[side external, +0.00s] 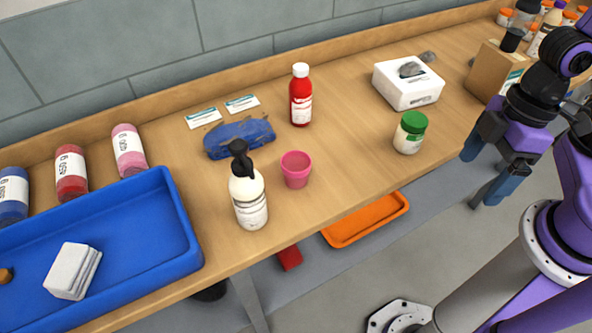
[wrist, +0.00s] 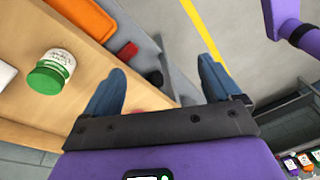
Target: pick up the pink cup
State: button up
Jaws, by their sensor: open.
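The pink cup (side external: 295,170) stands upright on the wooden bench, just right of a white pump bottle (side external: 248,193), in the side external view. It is empty as far as I can see into it. My gripper (side external: 480,178) is at the right, off the bench's front edge and well away from the cup. Its blue fingers are spread with nothing between them. In the wrist view my gripper (wrist: 160,82) points past the bench edge toward the floor.
A green-lidded jar (side external: 409,132) stands between my gripper and the cup; it also shows in the wrist view (wrist: 52,72). A red bottle (side external: 300,96) and blue cloth-like item (side external: 239,137) are behind the cup. A blue tray (side external: 178,215) is left. An orange tray (side external: 366,219) sits below.

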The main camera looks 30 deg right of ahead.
jog(key=a+f+m+y, duration=0.2)
jog(key=a+f+y, duration=0.1)
jog(key=a, duration=0.6)
jog(key=m+t, duration=0.6)
jog(key=t, duration=0.7)
send_near(286, 159)
jog(key=shift+w+a+f+y, duration=0.1)
jog(key=shift+w+a+f, duration=0.05)
jog(key=shift+w, duration=0.4)
jog(key=shift+w+a+f+y, duration=0.1)
jog(key=shift+w+a+f, duration=0.1)
jog(key=shift+w, duration=0.4)
jog(key=shift+w+a+f+y, duration=0.1)
jog(key=shift+w+f, duration=0.05)
jog(key=shift+w, duration=0.4)
jog(key=shift+f+x, duration=0.1)
jog(key=shift+x, duration=1.3)
jog(key=shift+f+x, duration=0.15)
jog(key=shift+x, duration=1.2)
jog(key=shift+s, duration=0.1)
jog(key=c, duration=1)
